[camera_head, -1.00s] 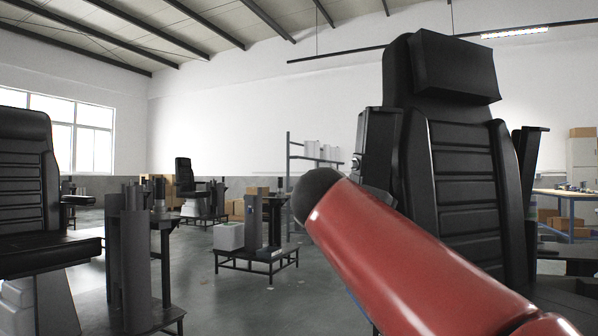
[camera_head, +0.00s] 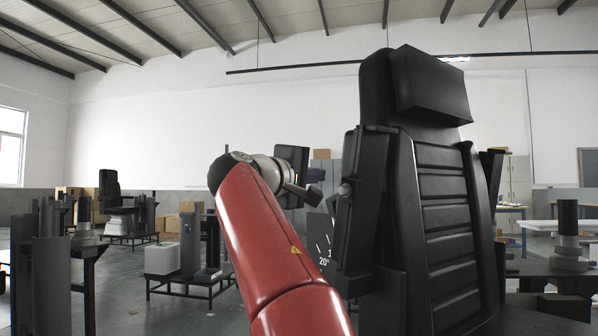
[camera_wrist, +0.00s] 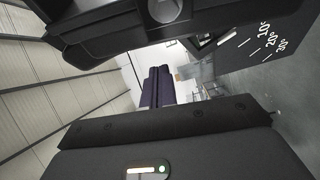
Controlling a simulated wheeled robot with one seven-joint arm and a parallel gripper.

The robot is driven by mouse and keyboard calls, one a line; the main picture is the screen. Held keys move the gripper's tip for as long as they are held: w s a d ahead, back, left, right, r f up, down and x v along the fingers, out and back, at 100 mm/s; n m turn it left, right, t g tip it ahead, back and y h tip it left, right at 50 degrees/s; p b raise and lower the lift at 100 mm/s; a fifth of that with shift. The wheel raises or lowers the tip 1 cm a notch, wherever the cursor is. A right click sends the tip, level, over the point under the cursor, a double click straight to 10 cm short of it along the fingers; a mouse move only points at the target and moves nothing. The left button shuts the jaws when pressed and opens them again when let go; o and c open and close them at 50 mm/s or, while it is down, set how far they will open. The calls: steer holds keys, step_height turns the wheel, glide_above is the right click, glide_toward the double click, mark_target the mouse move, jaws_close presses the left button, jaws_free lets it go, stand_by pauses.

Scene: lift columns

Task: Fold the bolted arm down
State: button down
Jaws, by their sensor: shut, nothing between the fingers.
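The black seat (camera_head: 440,185) with a headrest stands at the right of the head view. Its near-side arm (camera_head: 357,215) is upright beside the backrest, with a round silver bolt (camera_head: 345,190) on it. In the wrist view a dark part with a round grey bolt head (camera_wrist: 165,8) crosses the top; it looks like this arm. An angle plate (camera_wrist: 258,42) marked 10°, 20° and 30° is at the right there, and partly visible in the head view (camera_head: 321,248). My gripper (camera_head: 312,197) is shut and empty, just left of the upright arm. Whether it touches is unclear.
The seat's other arm (camera_head: 490,178) is also upright, on the far side. Dark columns (camera_head: 50,260) stand at the left. A low stand with a white box (camera_head: 162,259) is behind my arm. A round post on a table (camera_head: 568,235) is at the right.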

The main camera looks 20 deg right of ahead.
steer(key=shift+s+d+f+b, duration=0.15)
steer(key=shift+s+d+b, duration=0.25)
steer(key=shift+s+d, duration=0.3)
steer(key=shift+s+d+f+b, duration=0.15)
steer(key=shift+s+d+b, duration=0.25)
steer(key=shift+s+d, duration=0.3)
steer(key=shift+s, duration=0.1)
